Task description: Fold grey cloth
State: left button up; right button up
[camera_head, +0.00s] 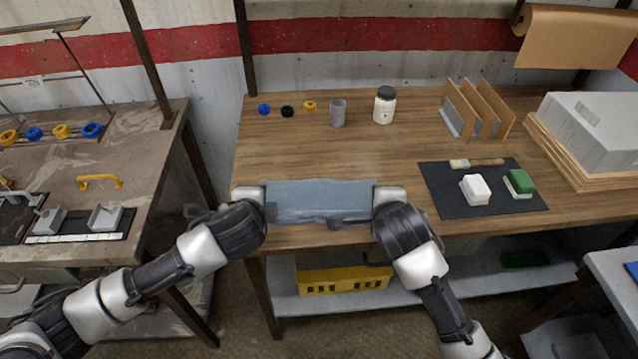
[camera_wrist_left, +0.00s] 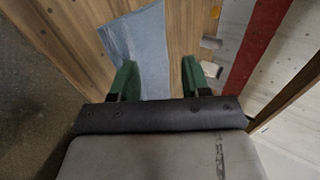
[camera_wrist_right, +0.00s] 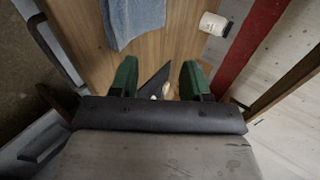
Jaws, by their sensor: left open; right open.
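The grey cloth (camera_head: 318,200) lies as a wide blue-grey rectangle near the front edge of the wooden table. Its far edge is slightly uneven. My left gripper (camera_head: 262,208) is at the cloth's left end. In the left wrist view its green fingers (camera_wrist_left: 155,75) are apart, with the cloth (camera_wrist_left: 142,50) showing beyond and between them. My right gripper (camera_head: 385,205) is at the cloth's right end. In the right wrist view its fingers (camera_wrist_right: 160,77) are apart with nothing held, and the cloth (camera_wrist_right: 135,20) lies ahead to the left. Fingertip contact is hidden.
A black mat (camera_head: 450,200) with a white block (camera_head: 476,188) and a green-topped block (camera_head: 520,183) lies to the right. A grey cup (camera_head: 338,112) and a white bottle (camera_head: 384,107) stand behind. The wood between cup and cloth is clear.

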pick_arm(q)
jog(key=s+r, duration=0.2)
jog(key=shift+r, duration=0.3)
pick_arm(e)
jog(key=s+r, duration=0.2)
jog(key=shift+r, duration=0.3)
pick_arm(q)
jog(key=shift+f, duration=0.1)
pick_arm(e)
jog(key=shift+f, duration=0.1)
